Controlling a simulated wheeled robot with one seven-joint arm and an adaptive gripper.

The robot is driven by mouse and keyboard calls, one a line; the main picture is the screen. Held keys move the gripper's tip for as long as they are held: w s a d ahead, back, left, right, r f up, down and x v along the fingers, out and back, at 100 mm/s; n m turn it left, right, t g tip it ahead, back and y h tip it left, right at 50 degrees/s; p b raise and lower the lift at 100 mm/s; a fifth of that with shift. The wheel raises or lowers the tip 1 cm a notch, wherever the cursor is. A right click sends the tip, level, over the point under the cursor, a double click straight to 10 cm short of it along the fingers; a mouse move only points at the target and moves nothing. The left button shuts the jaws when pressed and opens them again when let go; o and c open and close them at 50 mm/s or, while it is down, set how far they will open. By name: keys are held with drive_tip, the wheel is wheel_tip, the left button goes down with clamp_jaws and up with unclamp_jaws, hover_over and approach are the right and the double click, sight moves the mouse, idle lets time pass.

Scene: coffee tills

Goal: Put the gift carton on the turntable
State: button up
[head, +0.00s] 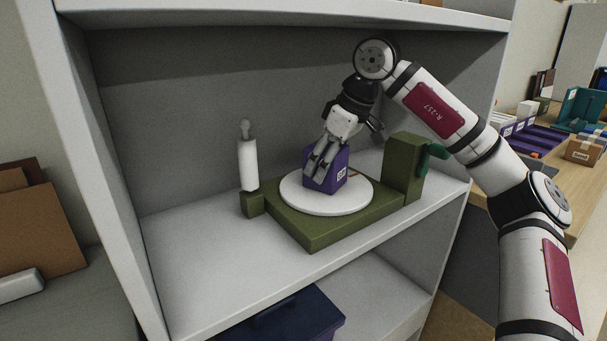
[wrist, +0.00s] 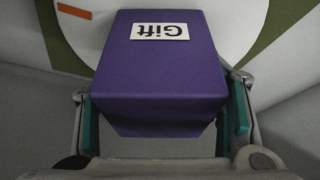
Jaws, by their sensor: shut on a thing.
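The gift carton (head: 337,176) is a small purple box with a white label. In the wrist view the carton (wrist: 165,75) fills the middle, with its "Gift" label readable upside down. My gripper (head: 322,160) comes down from above and is shut on the carton, with a finger at each side in the wrist view. The turntable (head: 300,203) is a round white disc on a green base (head: 318,237) on the shelf. The carton is over the disc; I cannot tell for sure whether its underside touches it. The disc (wrist: 240,20) also shows behind the carton in the wrist view.
A green block (head: 402,165) stands at the right of the base, close to my arm. A white cylinder (head: 248,165) on a small green block stands at the left. The shelf board (head: 200,270) is clear in front. A dark blue box (head: 290,322) sits below.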

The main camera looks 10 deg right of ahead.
idle(0.3)
drive_tip(key=o, duration=1.3)
drive_tip(key=shift+f, duration=0.1)
drive_tip(key=shift+s+r, duration=0.1)
drive_tip(key=shift+r, duration=0.15)
drive_tip(key=s+d, duration=0.3)
drive_tip(key=s+d+p, duration=0.1)
drive_tip(key=s+d, duration=0.1)
drive_tip(key=s, duration=0.1)
drive_tip(key=s+d, duration=0.3)
drive_tip(key=shift+d+r, duration=0.35)
drive_tip(key=shift+r, duration=0.05)
